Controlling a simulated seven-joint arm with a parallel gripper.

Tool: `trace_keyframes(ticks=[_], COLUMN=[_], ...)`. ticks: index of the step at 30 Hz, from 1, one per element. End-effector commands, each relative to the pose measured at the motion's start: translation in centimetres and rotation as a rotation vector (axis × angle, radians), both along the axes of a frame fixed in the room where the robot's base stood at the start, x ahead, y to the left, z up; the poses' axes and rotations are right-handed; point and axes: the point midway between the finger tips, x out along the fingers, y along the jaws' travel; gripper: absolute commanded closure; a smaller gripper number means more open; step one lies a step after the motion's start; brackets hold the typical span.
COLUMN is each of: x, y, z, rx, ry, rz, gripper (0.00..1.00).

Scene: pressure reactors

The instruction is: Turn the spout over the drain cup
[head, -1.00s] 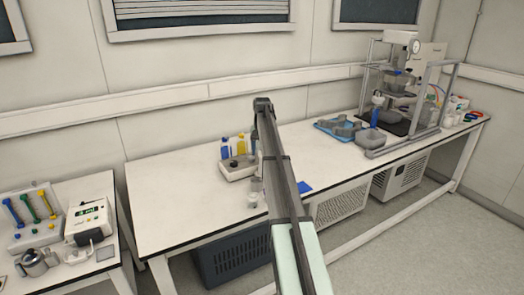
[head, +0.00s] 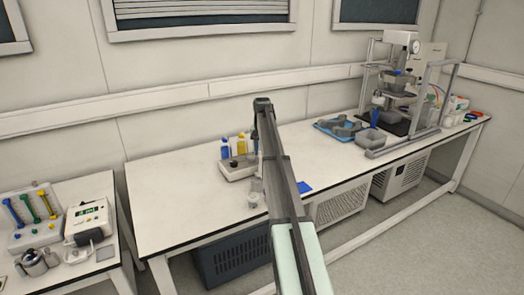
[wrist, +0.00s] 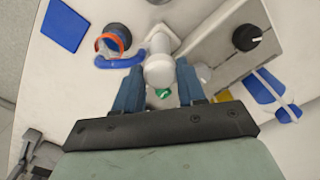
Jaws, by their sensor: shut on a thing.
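In the wrist view, my gripper (wrist: 159,82) has one blue finger on each side of a pale rounded fitting (wrist: 158,68) and is shut on it. A green piece (wrist: 163,93) shows under the fitting, between the fingers. In the head view, a small pale cup (head: 254,199) stands near the bench's front edge, left of my arm, which hides most of the gripper.
A blue pad (wrist: 64,25) lies near the bench edge. A pale unit with a black knob (wrist: 246,38) and blue and yellow bottles (head: 241,145) stand close by. The reactor stand (head: 410,90) and a blue tray (head: 338,127) are at the right.

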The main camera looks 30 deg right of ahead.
Motion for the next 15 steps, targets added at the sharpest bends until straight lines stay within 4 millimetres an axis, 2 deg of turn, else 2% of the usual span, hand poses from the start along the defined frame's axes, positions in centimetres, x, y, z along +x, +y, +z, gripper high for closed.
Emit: trace_keyframes(ticks=[8,15], x=[0.01,0.03], y=[-0.01,0.01], z=[0.02,0.03], rx=[0.0,0.0], ry=[0.0,0.0], rz=[-0.01,-0.099], gripper=[1.0,1.0])
